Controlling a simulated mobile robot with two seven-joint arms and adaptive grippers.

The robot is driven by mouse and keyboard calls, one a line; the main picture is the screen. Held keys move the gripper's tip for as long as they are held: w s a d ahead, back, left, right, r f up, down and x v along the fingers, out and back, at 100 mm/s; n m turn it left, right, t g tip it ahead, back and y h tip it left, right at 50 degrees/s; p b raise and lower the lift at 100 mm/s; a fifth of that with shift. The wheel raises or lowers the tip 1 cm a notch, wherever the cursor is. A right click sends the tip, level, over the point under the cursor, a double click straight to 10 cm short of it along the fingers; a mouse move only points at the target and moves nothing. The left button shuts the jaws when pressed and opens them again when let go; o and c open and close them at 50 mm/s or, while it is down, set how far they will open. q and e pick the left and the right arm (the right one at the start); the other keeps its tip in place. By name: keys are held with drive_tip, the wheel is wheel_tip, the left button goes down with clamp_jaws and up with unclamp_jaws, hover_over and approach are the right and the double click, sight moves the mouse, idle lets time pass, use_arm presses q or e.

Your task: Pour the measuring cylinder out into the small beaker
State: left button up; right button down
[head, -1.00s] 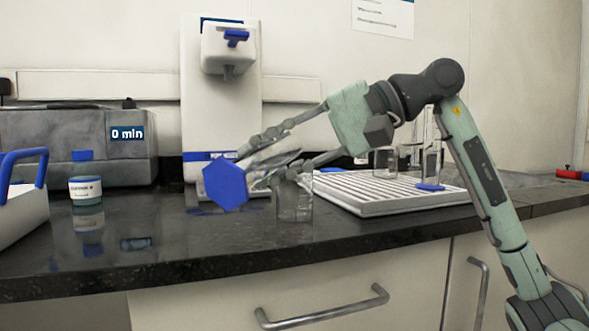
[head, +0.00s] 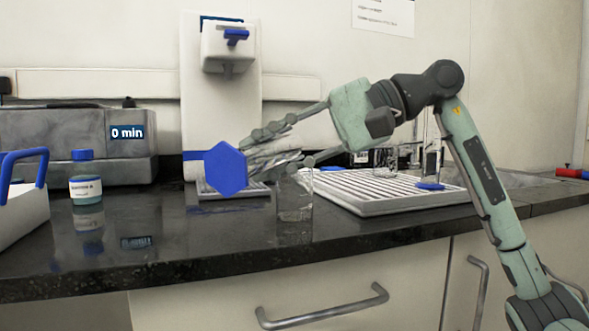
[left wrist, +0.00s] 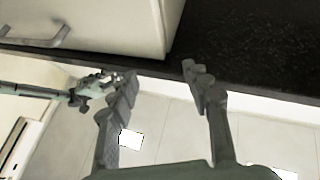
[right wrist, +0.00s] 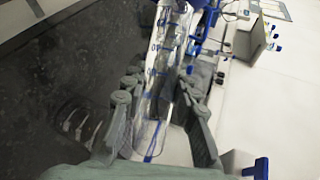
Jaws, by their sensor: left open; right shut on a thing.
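My right gripper (head: 264,158) is shut on the clear measuring cylinder, whose blue hexagonal base (head: 226,168) faces the head camera. The cylinder is strongly tilted; its graduated glass tube (right wrist: 160,75) lies between the fingers in the right wrist view. A clear small beaker (head: 295,200) stands upright on the counter, just below and right of the held cylinder. The cylinder's mouth is hidden behind the fingers in the head view, and I cannot tell whether liquid flows. My left gripper (left wrist: 160,80) is open and empty near the counter's front edge, outside the head view.
A white drying rack (head: 375,203) with glassware stands to the right of the beaker. A blue-capped bottle (head: 86,186) stands left, before a grey device (head: 75,140) reading 0 min. A white dispenser (head: 220,110) stands behind. The dark counter (head: 150,240) is clear in front.

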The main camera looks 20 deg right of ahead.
use_arm(q)
drive_tip(key=shift+w+f, duration=0.1)
drive_tip(key=shift+f, duration=0.1)
use_arm(e)
drive_tip(key=shift+r+m, duration=0.3)
use_arm(q)
drive_tip(key=shift+d, duration=0.1)
use_arm(e)
drive_tip(key=shift+s+a, duration=0.15)
use_arm(q)
drive_tip(key=shift+f, duration=0.2)
use_arm(e)
drive_tip(key=shift+r+m+y, duration=0.25)
drive_tip(key=shift+m+y, duration=0.05)
drive_tip(key=shift+y, duration=0.1)
use_arm(q)
drive_tip(key=shift+w+d+f+g+p, duration=0.1)
drive_tip(key=shift+f+g+p, duration=0.05)
drive_tip(key=shift+g+p, duration=0.2)
use_arm(e)
drive_tip(key=shift+r+m+g+y, duration=0.3)
drive_tip(key=shift+r+m+g, duration=0.1)
idle(0.3)
